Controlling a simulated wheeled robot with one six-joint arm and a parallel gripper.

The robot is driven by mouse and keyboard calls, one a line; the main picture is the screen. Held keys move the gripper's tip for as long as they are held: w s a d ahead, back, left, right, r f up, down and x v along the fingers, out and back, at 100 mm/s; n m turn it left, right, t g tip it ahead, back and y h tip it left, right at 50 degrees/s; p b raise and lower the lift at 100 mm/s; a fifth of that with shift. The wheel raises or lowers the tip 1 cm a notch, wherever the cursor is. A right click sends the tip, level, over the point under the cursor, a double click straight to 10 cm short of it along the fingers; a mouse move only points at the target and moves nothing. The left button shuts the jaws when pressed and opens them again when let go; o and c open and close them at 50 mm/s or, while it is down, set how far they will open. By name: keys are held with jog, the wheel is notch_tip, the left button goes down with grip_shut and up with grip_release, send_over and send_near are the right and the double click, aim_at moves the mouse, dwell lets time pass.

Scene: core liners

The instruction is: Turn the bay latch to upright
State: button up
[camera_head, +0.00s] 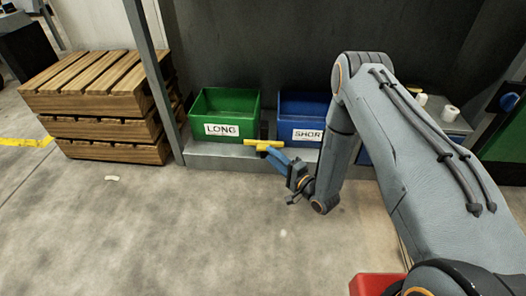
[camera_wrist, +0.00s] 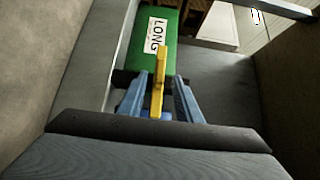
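A yellow bar, which I take to be the bay latch (camera_head: 252,142), lies level in front of the shelf, between the green and blue bins. In the wrist view the yellow bar (camera_wrist: 159,75) shows lengthwise between the two blue fingers. My gripper (camera_head: 270,157) reaches up to it from the lower right. In the wrist view my gripper (camera_wrist: 158,96) is open, one finger on each side of the bar, with gaps showing. Whether a fingertip touches the bar cannot be told. The bar's mount is mostly hidden.
A green bin (camera_head: 224,107) marked LONG and a blue bin (camera_head: 300,107) marked SHORT stand on the grey shelf. Wooden pallets (camera_head: 103,105) are stacked at left. White rolls (camera_head: 449,113) lie at right. A red object (camera_head: 372,285) is near the front. The floor at left is mostly clear.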

aim_at(263, 147)
jog(key=b+x, duration=0.2)
jog(key=x, duration=0.4)
grip_shut()
